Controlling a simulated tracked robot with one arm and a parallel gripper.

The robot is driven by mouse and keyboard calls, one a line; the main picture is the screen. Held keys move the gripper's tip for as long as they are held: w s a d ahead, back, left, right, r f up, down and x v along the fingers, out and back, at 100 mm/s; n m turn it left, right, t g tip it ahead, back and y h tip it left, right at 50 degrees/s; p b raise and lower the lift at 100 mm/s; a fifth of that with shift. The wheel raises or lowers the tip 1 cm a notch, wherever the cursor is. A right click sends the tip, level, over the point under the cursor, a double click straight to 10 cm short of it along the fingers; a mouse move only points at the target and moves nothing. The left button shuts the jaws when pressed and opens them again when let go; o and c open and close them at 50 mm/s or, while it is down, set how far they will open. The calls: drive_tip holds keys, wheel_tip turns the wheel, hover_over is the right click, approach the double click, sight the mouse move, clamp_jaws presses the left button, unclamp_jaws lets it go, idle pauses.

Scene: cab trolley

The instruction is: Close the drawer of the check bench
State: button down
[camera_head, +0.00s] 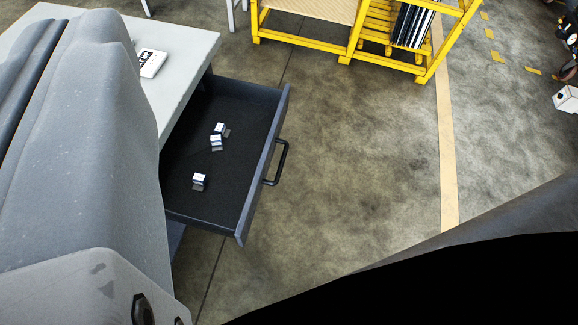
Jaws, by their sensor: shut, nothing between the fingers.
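The check bench (196,52) stands at the upper left with a light grey top. Its dark drawer (235,165) is pulled open towards the right and shows its inside. A black bar handle (282,163) is on the outer face of the drawer front (262,170). Several small white and metal parts (199,180) lie in the drawer. My gripper does not show in this view. My own grey arm parts cover the left side and hide part of the bench and the drawer's near left side.
A yellow rack (345,50) with dark panels stands at the top. A white device (152,63) lies on the bench top. The concrete floor (350,160) right of the drawer is clear up to a pale floor stripe (445,130). A white box (566,98) is at the right edge.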

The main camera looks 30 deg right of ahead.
drive_tip(key=w+d+f+m+g+y, duration=0.1)
drive_tip(key=w+d+f, duration=0.35)
drive_tip(key=f, duration=0.35)
drive_tip(key=w+d+f+g, duration=0.2)
drive_tip(key=w+d+f, duration=0.2)
drive_tip(key=w+f, duration=0.3)
drive_tip(key=w+d+f+m+g+y, duration=0.1)
drive_tip(key=w+d+f, duration=0.3)
drive_tip(key=f, duration=0.5)
drive_tip(key=d+f+m+g+b, duration=0.1)
drive_tip(key=d+f, duration=0.3)
drive_tip(key=f, duration=0.7)
drive_tip(key=w+d+f+m+g, duration=0.15)
drive_tip(key=d+f, duration=0.35)
drive_tip(key=f, duration=0.6)
drive_tip(key=d+f+m+g+b, duration=0.1)
drive_tip(key=d+f, duration=0.3)
drive_tip(key=f, duration=0.7)
drive_tip(key=w+a+f+b, duration=0.2)
drive_tip(key=w+a+f, duration=0.3)
drive_tip(key=w, duration=0.3)
drive_tip(key=shift+a+f+b, duration=0.2)
drive_tip(key=shift+f+b, duration=0.15)
drive_tip(key=shift+f, duration=0.45)
